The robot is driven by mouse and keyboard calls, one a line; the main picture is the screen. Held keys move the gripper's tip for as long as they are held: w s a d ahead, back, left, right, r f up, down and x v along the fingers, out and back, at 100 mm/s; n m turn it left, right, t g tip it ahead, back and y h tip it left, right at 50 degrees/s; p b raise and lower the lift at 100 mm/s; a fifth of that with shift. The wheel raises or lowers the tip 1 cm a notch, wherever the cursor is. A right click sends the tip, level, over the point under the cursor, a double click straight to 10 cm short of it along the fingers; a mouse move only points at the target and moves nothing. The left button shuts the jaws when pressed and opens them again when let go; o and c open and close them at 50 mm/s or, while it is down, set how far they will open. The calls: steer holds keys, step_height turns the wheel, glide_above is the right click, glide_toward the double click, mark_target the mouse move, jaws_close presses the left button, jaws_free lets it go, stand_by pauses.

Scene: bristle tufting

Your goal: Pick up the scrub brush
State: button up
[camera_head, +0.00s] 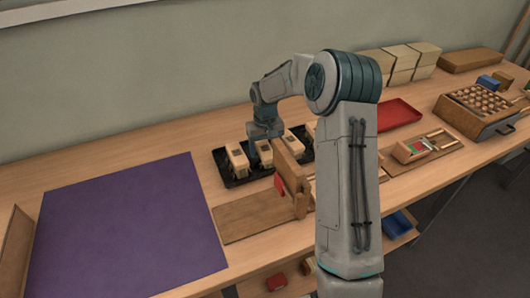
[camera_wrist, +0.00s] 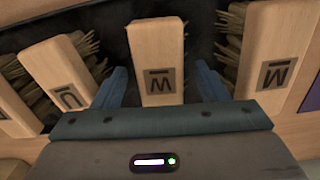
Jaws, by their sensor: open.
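Several pale wooden brushes with straw-coloured bristles stand in a black tray (camera_head: 231,183) in the head view. In the wrist view the middle brush (camera_wrist: 157,40) carries a dark mark like a barred W. A left brush (camera_wrist: 58,65) has a U-like mark and a right brush (camera_wrist: 277,55) a W- or M-like one. Which kind of brush each is, I cannot tell. My gripper (camera_wrist: 160,88) is open, its blue fingers on either side of the middle brush, with gaps showing. In the head view my gripper (camera_head: 264,130) is over the tray; its fingertips are hard to see.
An upright wooden board fixture (camera_head: 289,168) with a red part (camera_head: 280,187) stands close right of my gripper. A purple mat (camera_head: 130,228) lies left. A red tray (camera_head: 398,114), stacked blocks (camera_head: 410,60) and a peg-filled box (camera_head: 478,108) are to the right.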

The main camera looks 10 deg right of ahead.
steer(key=shift+f, duration=0.4)
steer(key=shift+c, duration=0.4)
steer(key=c, duration=1)
steer(key=shift+r, duration=0.1)
